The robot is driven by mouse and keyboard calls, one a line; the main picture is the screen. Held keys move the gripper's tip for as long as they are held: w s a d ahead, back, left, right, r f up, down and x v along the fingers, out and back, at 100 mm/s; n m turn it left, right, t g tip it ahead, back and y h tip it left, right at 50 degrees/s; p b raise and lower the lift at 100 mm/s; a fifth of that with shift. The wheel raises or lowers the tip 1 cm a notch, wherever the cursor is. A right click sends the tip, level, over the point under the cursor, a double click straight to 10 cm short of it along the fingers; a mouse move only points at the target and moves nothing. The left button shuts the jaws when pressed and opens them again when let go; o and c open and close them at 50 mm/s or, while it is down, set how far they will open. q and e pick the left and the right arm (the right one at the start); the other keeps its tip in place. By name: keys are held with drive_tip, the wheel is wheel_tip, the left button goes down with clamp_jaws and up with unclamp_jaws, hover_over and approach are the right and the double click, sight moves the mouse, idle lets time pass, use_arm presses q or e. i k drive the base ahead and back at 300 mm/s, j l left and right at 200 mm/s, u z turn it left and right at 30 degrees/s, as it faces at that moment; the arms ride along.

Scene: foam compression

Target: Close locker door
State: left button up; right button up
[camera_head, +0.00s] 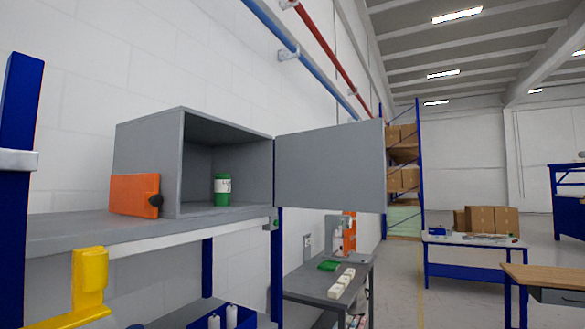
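The grey locker (147,155) stands on a grey shelf, its front facing right. Its grey door (330,166) is swung wide open, hinged at the locker's far right edge and reaching out to the right. A green and white container (222,190) stands upright inside the locker on its floor. Neither of my grippers shows in the head view.
An orange box with a black knob (134,195) sits at the locker's left front. A yellow object (89,282) is below the shelf (66,228). A lower bench (318,290) holds white items.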

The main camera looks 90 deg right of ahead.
sight(341, 167)
drive_tip(key=k+l+z, duration=0.2)
drive_tip(key=l, duration=0.8)
drive_tip(key=k+l+z, duration=0.2)
drive_tip(key=l, duration=0.8)
drive_tip(key=k+l+z, duration=0.2)
drive_tip(key=l, duration=0.85)
drive_tip(key=l+z, duration=0.2)
drive_tip(key=l, duration=0.85)
drive_tip(key=k, duration=0.05)
